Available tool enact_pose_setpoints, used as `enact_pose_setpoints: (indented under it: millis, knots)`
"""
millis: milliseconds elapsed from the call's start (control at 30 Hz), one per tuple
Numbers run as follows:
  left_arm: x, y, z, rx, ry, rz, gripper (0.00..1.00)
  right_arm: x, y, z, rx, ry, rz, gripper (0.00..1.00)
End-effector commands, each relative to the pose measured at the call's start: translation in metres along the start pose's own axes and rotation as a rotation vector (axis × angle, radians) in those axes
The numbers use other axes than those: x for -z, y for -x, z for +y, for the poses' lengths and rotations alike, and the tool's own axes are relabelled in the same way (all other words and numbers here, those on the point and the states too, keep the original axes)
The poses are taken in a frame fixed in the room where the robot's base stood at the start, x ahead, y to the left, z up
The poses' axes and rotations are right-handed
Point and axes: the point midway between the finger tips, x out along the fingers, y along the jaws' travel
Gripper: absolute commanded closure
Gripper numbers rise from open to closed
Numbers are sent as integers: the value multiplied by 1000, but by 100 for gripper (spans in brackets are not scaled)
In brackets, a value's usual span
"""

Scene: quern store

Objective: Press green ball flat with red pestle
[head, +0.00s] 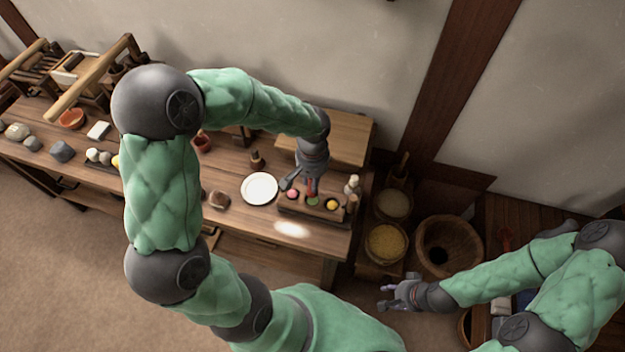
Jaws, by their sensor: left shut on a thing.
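My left gripper (302,187) reaches down over the wooden block with hollows (299,208) near the table's right end. It is shut on the red pestle (311,189), whose red part shows between and below the fingers. The green ball (314,201) is in the middle hollow, directly below the pestle and partly hidden by it. I cannot tell whether they touch or how flat the green ball is. A pink ball (292,194) is in the left hollow and a yellow ball (332,205) in the right one. My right gripper (384,297) is open and empty, right of the table and away from the block.
A white plate (259,188) lies left of the block. A small pale bottle (352,185) stands at its right end. A brown lump (219,199) and a dark stoppered pot (257,160) are nearby. A basket of yellow grain (386,243) and a wooden tub (449,246) stand to the right.

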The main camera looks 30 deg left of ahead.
Motion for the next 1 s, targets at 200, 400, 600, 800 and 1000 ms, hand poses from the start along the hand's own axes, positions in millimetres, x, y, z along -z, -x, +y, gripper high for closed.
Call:
enact_pose_setpoints:
  millis: [200,400,600,800,1000]
  knots:
    - [0,16,0,0,0,1,100,0,12,-4,0,0,0,60]
    - [0,27,0,-1,0,2,100,-1,20,-7,0,0,0,60]
    - [0,39,0,-1,1,1,100,-1,28,-10,0,0,0,60]
    - [0,44,0,-1,1,1,100,-1,31,-11,0,0,0,60]
    - [0,43,0,0,1,0,100,-1,31,-11,0,0,0,60]
